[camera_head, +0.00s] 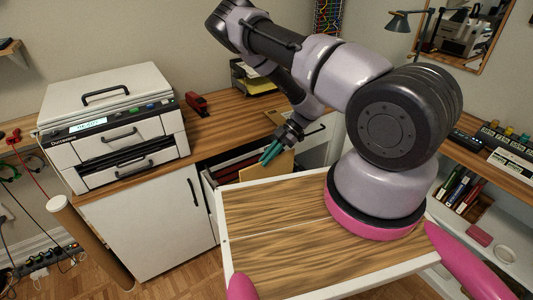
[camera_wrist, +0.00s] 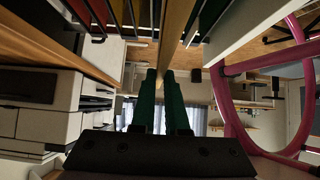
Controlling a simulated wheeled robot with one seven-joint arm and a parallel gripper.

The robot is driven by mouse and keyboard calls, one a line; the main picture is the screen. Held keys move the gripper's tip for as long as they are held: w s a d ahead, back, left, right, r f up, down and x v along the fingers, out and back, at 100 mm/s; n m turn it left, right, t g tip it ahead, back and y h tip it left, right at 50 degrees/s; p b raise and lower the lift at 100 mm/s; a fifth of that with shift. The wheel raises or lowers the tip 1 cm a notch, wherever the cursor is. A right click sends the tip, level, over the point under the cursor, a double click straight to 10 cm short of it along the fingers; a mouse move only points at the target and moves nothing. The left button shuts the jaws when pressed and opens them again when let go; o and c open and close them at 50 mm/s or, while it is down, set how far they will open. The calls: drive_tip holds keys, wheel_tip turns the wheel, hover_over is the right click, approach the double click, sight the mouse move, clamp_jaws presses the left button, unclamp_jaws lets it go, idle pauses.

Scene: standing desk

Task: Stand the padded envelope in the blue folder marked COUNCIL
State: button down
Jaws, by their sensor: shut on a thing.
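My gripper (camera_head: 270,153) is at the open drawer, its teal fingers pointing down and left. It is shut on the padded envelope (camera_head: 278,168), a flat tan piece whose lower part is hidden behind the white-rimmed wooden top. In the wrist view, the fingers (camera_wrist: 162,100) close on the envelope (camera_wrist: 177,35), seen edge-on as a tan strip. The open drawer (camera_head: 210,190) holds several hanging folders; dark red ones (camera_head: 232,166) show left of the envelope. Coloured folders (camera_wrist: 100,12) also flank the envelope in the wrist view. I cannot make out the blue folder or its COUNCIL label.
A white printer (camera_head: 115,125) and a red stapler (camera_head: 197,103) sit on the wooden desk at left. A paper tray (camera_head: 250,80) stands at the back. The white-rimmed wooden top (camera_head: 275,240) beneath my arm is bare. Shelves with boxes (camera_head: 465,190) are at right.

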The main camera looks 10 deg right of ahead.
sight(267, 167)
drive_tip(key=shift+f, duration=2.25)
drive_tip(key=c, duration=0.8)
unclamp_jaws()
drive_tip(key=shift+c, duration=0.2)
drive_tip(key=v, duration=1)
drive_tip(key=shift+w+d+r, duration=0.1)
drive_tip(key=shift+d+r, duration=0.15)
drive_tip(key=shift+r, duration=0.05)
